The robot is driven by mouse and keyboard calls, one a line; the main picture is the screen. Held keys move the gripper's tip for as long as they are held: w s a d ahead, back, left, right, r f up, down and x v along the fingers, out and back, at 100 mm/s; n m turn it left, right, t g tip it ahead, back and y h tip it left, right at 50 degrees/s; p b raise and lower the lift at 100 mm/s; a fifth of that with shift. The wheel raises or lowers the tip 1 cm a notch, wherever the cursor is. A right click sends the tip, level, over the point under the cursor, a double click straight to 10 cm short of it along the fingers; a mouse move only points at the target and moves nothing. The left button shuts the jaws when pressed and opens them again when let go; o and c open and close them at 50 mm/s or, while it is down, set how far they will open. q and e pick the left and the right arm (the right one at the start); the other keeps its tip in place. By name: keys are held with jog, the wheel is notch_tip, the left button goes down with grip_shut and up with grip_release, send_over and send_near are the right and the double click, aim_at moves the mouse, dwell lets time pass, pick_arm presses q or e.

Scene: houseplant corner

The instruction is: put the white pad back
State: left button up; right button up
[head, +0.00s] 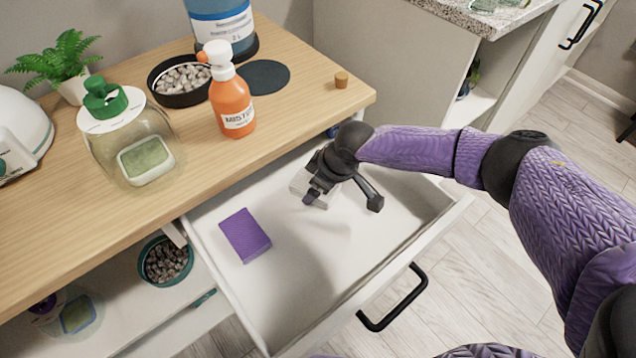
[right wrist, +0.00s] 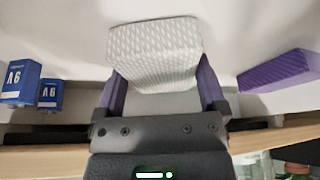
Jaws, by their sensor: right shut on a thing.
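The white pad (head: 299,182) is at the inner part of the open white drawer (head: 290,304), partly hidden by my right gripper (head: 318,189). In the right wrist view the white pad (right wrist: 155,55) shows a ribbed face and sits between the two purple fingers of my right gripper (right wrist: 160,88), which is shut on it. I cannot tell whether the pad touches the drawer floor. A purple pad (head: 245,235) lies apart on the drawer floor to the left and also shows in the right wrist view (right wrist: 280,71). My left gripper is not in view.
Two blue boxes (right wrist: 20,82) (right wrist: 50,95) show at the left of the right wrist view. On the wooden top (head: 290,115) stand an orange mister bottle (head: 232,100), a pebble tray (head: 182,98) and a cork (head: 341,79). The drawer's front middle is clear.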

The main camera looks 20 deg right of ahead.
jog(key=o, duration=0.8)
jog(key=shift+f, duration=0.1)
jog(key=shift+r, duration=0.4)
pick_arm(q)
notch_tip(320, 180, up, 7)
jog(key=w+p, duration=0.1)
jog(key=p, duration=0.6)
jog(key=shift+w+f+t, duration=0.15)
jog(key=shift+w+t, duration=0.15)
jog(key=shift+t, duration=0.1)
pick_arm(e)
jog(key=shift+v, duration=5.75)
